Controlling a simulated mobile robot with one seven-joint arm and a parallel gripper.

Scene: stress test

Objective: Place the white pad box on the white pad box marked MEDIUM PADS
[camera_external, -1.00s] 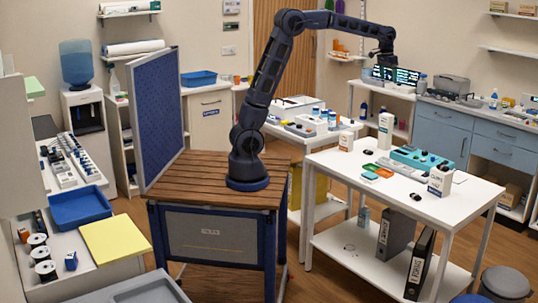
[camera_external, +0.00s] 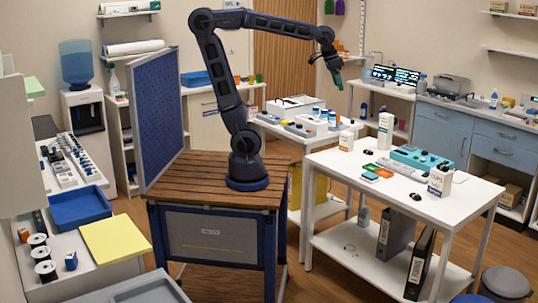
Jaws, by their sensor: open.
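My gripper (camera_external: 338,83) is open and empty, high in the air above and behind the near white table. A small white box (camera_external: 346,141) with an orange-brown label stands at that table's back left corner. A taller white box (camera_external: 385,132) stands to its right. Another white box (camera_external: 439,181) with dark print stands near the right end. The lettering is too small to read, so I cannot tell which box is marked MEDIUM PADS. My gripper touches none of them.
The white table (camera_external: 400,205) also bears a teal tray (camera_external: 420,158), a green and an orange small tray (camera_external: 370,168), and dark small items. A second table behind holds bottles and bins (camera_external: 305,126). Free room lies along the table's front edge.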

